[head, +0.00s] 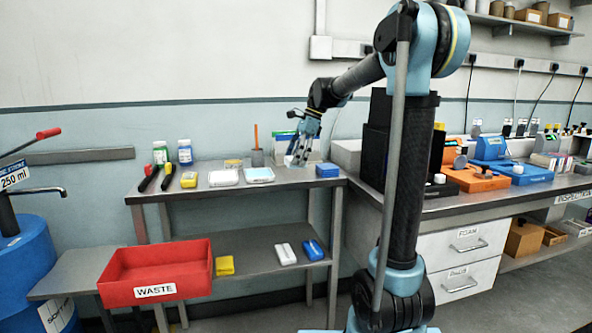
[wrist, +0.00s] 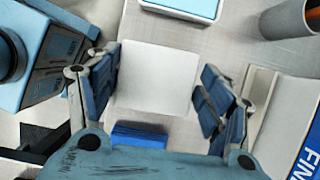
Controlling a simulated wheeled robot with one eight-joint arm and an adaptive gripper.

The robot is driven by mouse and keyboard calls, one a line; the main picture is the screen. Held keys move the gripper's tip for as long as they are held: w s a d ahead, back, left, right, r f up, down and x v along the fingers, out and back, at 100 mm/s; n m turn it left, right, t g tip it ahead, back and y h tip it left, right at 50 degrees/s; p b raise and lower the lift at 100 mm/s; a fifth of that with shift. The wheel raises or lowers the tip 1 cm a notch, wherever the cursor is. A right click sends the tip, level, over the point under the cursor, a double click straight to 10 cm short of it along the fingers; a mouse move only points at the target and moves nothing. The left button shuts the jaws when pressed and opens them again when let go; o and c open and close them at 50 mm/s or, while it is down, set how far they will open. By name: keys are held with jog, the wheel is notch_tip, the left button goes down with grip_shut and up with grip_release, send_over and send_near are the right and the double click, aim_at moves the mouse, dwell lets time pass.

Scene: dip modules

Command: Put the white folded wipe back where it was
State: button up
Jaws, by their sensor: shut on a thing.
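The white folded wipe (wrist: 158,78) is a flat white square between the two fingers of my gripper (wrist: 160,88) in the wrist view. The fingers stand at its left and right edges and are shut on it. In the head view my gripper (head: 299,157) points down over the right part of the small grey table's top (head: 205,192). The wipe is small there and mostly covered by the fingers. I cannot tell whether it touches the tabletop.
A blue block (head: 327,170) lies right of my gripper. A tray with a pale blue top (head: 259,175), a white tray (head: 223,178) and a grey cup (head: 257,158) stand left. A lettered box (wrist: 290,125) is close right.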

aim_at(296, 167)
jog(key=shift+s+f, duration=0.1)
jog(key=shift+f, duration=1.85)
jog(key=shift+f, duration=0.1)
jog(key=o, duration=1)
jog(key=shift+o, duration=0.2)
jog(key=v, duration=1.2)
jog(key=s+d+f+n+t+h, duration=0.1)
jog(key=s+d+f+n, duration=0.4)
jog(key=s+f, duration=0.5)
jog(key=s+d+f+n+t+h, duration=0.1)
jog(key=s+d+f+n, duration=0.4)
jog(key=s+f, duration=0.5)
jog(key=s+d+f+n+t+h, duration=0.1)
jog(key=s+d+f+n, duration=0.4)
jog(key=s+f, duration=0.5)
jog(key=s+d+h, duration=0.1)
jog(key=s, duration=0.2)
jog(key=shift+d, duration=0.35)
jog(key=shift+f, duration=0.15)
